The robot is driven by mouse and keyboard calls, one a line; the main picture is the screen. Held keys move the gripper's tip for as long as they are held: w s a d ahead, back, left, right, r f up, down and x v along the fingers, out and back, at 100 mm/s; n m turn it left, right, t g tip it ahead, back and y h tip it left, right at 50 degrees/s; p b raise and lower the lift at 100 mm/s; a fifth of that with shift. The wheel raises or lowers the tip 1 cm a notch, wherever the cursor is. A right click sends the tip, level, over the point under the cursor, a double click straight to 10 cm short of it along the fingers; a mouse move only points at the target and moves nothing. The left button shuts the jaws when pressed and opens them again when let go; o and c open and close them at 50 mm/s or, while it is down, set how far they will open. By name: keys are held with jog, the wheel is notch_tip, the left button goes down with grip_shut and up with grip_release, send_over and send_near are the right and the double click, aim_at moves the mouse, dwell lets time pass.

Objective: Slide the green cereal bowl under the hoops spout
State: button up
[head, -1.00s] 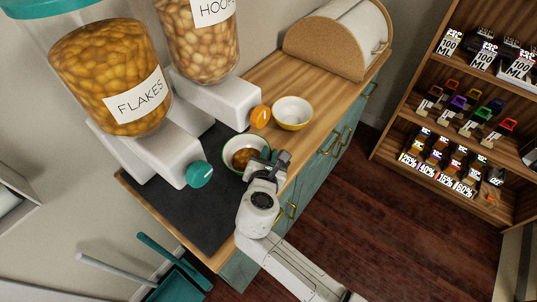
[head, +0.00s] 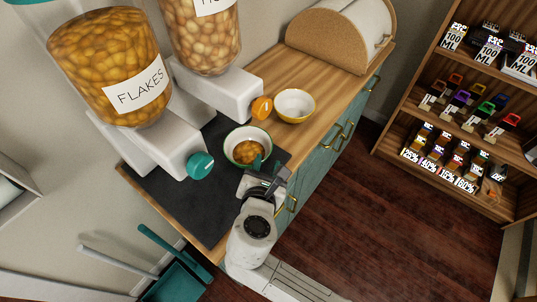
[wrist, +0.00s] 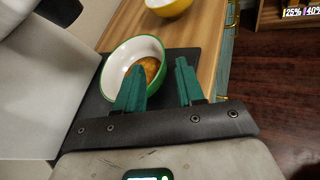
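The green-rimmed white cereal bowl (head: 247,133) stands on the dark mat, holding some golden-brown cereal. It sits right of the flakes dispenser's teal knob and below the hoops dispenser's orange knob (head: 262,107) in the head view. The hoops dispenser (head: 215,88) has a white base; its spout opening is hidden. My gripper (head: 261,170) is at the bowl's near side. In the wrist view its teal fingers (wrist: 160,63) are apart. The left finger overlaps the bowl (wrist: 110,70) and the right finger is outside its right rim. Whether either finger touches the bowl is unclear.
The flakes dispenser (head: 115,75) stands left of the hoops one. A yellow bowl (head: 295,118) is right of the orange knob on the wooden counter. A bread box (head: 335,38) stands at the back. Bare mat (head: 185,205) lies at lower left.

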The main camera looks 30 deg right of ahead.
jog(key=shift+v, duration=1.4)
jog(key=s+d+f+m+g+y, duration=0.2)
jog(key=s+d+f+m+g, duration=0.3)
jog(key=s+d+f+m, duration=0.45)
jog(key=s+a+f+m+g+y, duration=0.1)
jog(key=s+m+g+y, duration=0.3)
jog(key=s+m, duration=0.7)
jog(key=m+y, duration=0.2)
jog(key=m, duration=0.2)
jog(key=shift+f+y, duration=0.25)
jog(key=shift+y, duration=0.15)
